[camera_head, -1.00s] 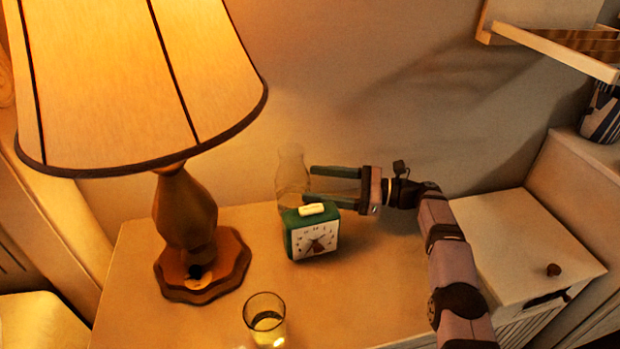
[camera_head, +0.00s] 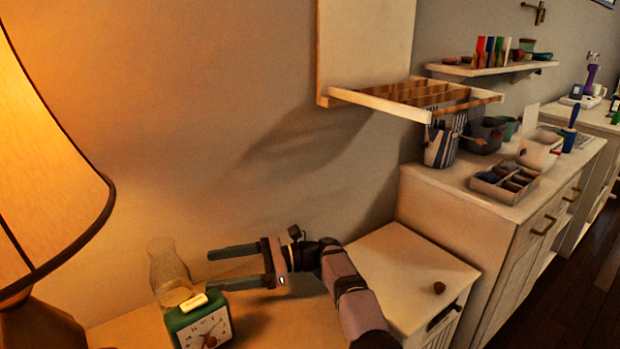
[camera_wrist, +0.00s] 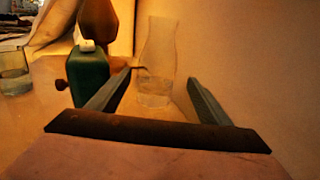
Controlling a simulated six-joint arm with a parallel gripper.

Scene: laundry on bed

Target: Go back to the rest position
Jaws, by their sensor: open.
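My gripper (camera_head: 232,266) is open and empty above the bedside table, to the right of a clear glass carafe (camera_head: 168,270). Its two greenish fingers point left in the head view. In the wrist view the carafe (camera_wrist: 156,62) stands upright ahead, between the two open fingers (camera_wrist: 155,88) as seen from there, with a gap showing around it. A green alarm clock (camera_head: 200,322) with a white face stands in front of the carafe.
A lit lamp (camera_head: 45,190) stands at the left. A glass (camera_wrist: 14,72) shows at the wrist view's left edge. A wall rack (camera_head: 375,100) hangs above and behind my arm. A white cabinet (camera_head: 400,265) and a cluttered dresser (camera_head: 470,200) are at the right.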

